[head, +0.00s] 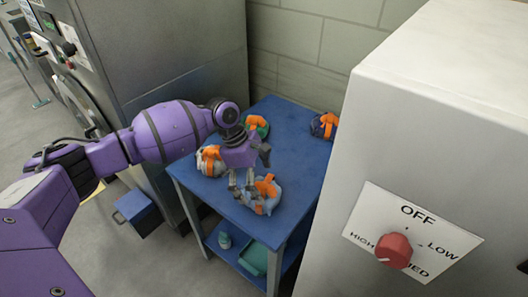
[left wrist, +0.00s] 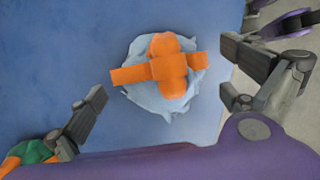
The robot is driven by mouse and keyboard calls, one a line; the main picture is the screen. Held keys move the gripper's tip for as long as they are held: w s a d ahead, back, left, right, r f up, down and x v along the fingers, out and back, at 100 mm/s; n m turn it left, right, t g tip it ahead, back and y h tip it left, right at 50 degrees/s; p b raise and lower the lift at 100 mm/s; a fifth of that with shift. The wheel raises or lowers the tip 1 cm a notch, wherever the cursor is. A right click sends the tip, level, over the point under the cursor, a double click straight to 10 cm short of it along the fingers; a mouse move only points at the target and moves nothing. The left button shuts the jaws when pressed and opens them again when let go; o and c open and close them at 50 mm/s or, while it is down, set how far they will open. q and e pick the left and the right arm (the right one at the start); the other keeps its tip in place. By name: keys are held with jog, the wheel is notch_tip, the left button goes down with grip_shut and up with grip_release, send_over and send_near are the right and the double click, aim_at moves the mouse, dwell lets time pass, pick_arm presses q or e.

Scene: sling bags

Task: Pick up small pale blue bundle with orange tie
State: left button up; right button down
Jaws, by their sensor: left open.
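The small pale blue bundle with an orange tie (head: 271,203) lies near the front edge of the blue table in the head view. In the left wrist view the pale blue bundle (left wrist: 150,97) sits near the middle, its orange tie crossing the top. My left gripper (head: 252,177) is above the table beside the bundle, and partly overlaps it in the head view. In the left wrist view the open fingers (left wrist: 166,84) stand apart to either side of the bundle, holding nothing. My right gripper is not in view.
On the blue table (head: 294,146) are a whitish bundle (head: 207,166), a green bundle (head: 263,130) and a dark blue bundle (head: 318,127), all with orange ties. A white cabinet with a red knob (head: 394,250) stands close on the right. A grey machine (head: 190,55) stands behind left.

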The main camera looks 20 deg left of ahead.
pick_arm(q)
jog(key=x, duration=0.4)
jog(key=shift+a+f, duration=0.15)
jog(key=shift+f, duration=0.1)
jog(key=shift+w+f, duration=0.1)
jog(key=shift+f, duration=0.05)
jog(key=c, duration=1.1)
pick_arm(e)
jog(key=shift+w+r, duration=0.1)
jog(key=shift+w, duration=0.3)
